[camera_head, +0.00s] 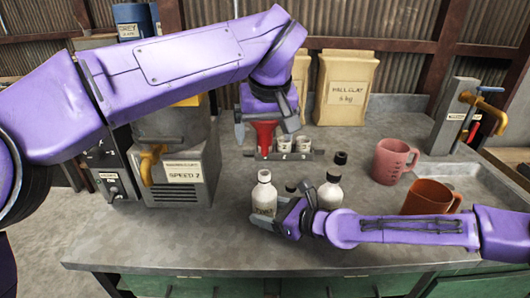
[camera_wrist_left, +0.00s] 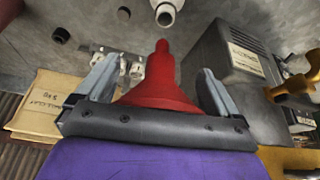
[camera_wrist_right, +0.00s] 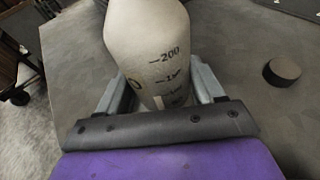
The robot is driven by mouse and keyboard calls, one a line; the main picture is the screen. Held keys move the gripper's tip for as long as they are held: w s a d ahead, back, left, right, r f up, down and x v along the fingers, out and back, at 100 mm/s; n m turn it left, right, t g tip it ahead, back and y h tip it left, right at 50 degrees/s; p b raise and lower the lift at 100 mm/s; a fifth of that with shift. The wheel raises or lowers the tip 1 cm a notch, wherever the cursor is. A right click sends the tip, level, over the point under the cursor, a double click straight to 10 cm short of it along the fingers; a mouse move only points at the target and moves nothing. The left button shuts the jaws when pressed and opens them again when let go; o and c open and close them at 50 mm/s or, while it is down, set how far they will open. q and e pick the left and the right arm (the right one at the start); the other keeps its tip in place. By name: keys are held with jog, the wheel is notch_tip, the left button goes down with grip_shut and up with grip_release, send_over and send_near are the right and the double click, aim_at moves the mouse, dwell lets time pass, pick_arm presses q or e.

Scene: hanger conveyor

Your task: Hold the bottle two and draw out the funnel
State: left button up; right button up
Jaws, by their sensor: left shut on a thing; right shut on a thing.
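My left gripper (camera_head: 265,122) is shut on the red funnel (camera_head: 264,137) and holds it at the small rack, behind the bottles. The funnel (camera_wrist_left: 160,82) also shows between the fingers in the left wrist view, its narrow spout toward an open bottle mouth (camera_wrist_left: 165,15) and apart from it. My right gripper (camera_head: 283,215) is shut on the left white bottle (camera_head: 264,192), which stands upright and open on the bench. The right wrist view shows this bottle (camera_wrist_right: 150,50) between the fingers, with volume marks; its number is not readable. A second white bottle (camera_head: 330,191) stands behind my right wrist.
Black caps (camera_head: 340,157) lie near the bottles, one (camera_head: 291,187) between them. A rack with small cups (camera_head: 303,144) stands behind. A pink jug (camera_head: 393,162) and brown jug (camera_head: 430,197) stand at right, a grey machine (camera_head: 178,175) at left. Clay bags (camera_head: 345,90) stand at the back.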

pick_arm(q)
notch_tip(320, 180, up, 2)
jog(key=shift+r, duration=0.1)
pick_arm(e)
jog(key=o, duration=0.9)
